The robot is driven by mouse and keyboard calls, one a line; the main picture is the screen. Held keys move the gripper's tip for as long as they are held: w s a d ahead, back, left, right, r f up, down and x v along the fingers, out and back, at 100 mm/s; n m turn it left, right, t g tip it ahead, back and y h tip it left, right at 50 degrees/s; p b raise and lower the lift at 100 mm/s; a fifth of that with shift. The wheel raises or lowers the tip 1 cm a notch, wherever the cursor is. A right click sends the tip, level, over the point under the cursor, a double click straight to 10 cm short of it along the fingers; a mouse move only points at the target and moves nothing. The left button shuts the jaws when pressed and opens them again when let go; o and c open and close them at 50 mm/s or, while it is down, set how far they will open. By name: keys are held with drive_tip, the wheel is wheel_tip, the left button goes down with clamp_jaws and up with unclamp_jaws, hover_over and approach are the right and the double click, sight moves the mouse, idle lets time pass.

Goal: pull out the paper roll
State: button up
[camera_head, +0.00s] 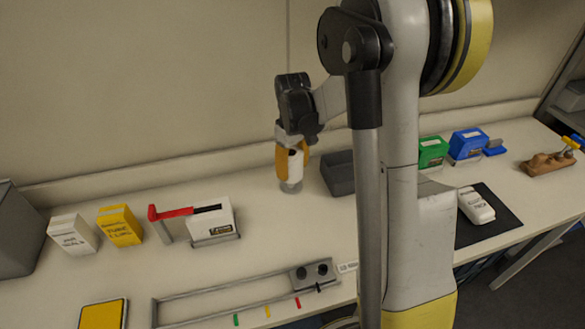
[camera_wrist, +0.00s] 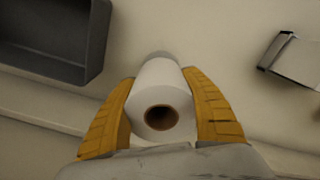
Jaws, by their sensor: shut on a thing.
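The white paper roll (camera_wrist: 156,92) is between the two yellow fingers of my gripper (camera_wrist: 160,122) in the wrist view, its brown cardboard core facing the camera. My gripper is shut on it, one finger on each side. In the head view my gripper (camera_head: 289,160) points down, with the white roll (camera_head: 295,165) partly hidden behind a finger. A grey round piece (camera_head: 291,187) shows below the roll at the table. I cannot tell whether the roll is still touching it.
A dark grey bin (camera_head: 339,174) stands close to the right of the roll. A white box with a red lever (camera_head: 210,218) is to the left, with yellow (camera_head: 120,226) and white (camera_head: 73,235) boxes beyond. A rail frame (camera_head: 230,300) lies in front. The wall is close behind.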

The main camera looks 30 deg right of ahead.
sight(292, 150)
drive_tip(key=shift+r+p, duration=0.35)
drive_tip(key=shift+r, duration=0.25)
drive_tip(key=shift+r, duration=0.25)
drive_tip(key=shift+r+p, duration=0.45)
drive_tip(key=shift+r+p, duration=0.5)
drive_tip(key=shift+r, duration=0.2)
drive_tip(key=shift+r, duration=0.15)
drive_tip(key=shift+r+p, duration=0.45)
drive_tip(key=shift+r, duration=0.1)
drive_tip(key=shift+r, duration=0.1)
drive_tip(key=shift+r+p, duration=0.45)
drive_tip(key=shift+r, duration=0.15)
